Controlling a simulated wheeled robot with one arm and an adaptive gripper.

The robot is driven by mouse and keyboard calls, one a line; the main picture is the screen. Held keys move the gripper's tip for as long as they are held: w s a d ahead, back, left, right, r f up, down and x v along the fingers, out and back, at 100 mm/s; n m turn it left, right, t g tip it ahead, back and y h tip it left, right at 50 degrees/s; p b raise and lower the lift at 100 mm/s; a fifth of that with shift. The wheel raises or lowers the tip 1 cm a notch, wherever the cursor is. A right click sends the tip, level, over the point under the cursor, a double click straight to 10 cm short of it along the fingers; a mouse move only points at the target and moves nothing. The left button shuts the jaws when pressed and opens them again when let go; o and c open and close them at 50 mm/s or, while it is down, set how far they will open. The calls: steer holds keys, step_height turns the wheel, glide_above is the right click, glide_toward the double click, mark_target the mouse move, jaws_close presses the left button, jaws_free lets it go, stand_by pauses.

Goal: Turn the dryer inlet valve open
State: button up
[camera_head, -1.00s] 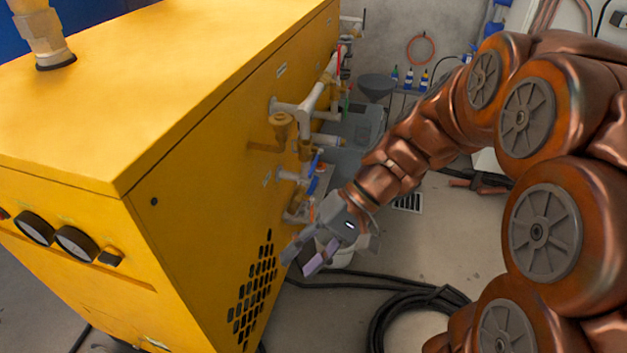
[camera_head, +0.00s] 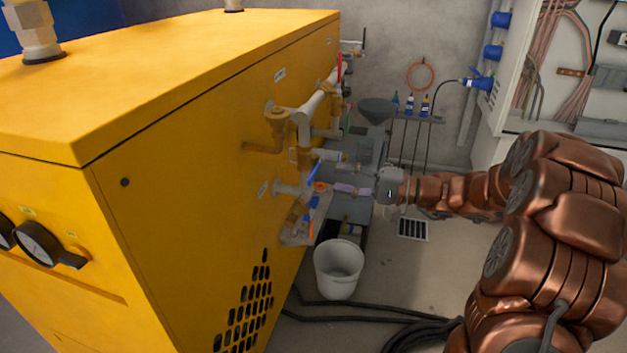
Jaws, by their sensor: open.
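The yellow dryer cabinet (camera_head: 180,110) fills the left, with pipes and valves on its right side. A lower pipe group carries a blue lever (camera_head: 313,175), a second blue handle (camera_head: 311,209) and a small orange round part (camera_head: 321,187). A red lever (camera_head: 339,68) stands on the upper pipe farther back. The labels are too small to read, so I cannot tell which is the inlet valve. My gripper (camera_head: 347,189) is open and empty, just right of the lower valves, with its fingers pointing left at them. I cannot tell whether it touches them.
A white bucket (camera_head: 338,268) stands on the floor below my gripper. Black hoses (camera_head: 390,322) lie at the front. A grey funnel (camera_head: 377,110) and a shelf with bottles (camera_head: 418,116) are behind. An open electrical cabinet (camera_head: 575,75) is at the right.

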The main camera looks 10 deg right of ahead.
mark_target(315, 175)
steer(key=b+x, duration=0.1)
steer(key=x, duration=0.6)
steer(key=shift+a, duration=0.2)
jaws_close()
stand_by(0.5)
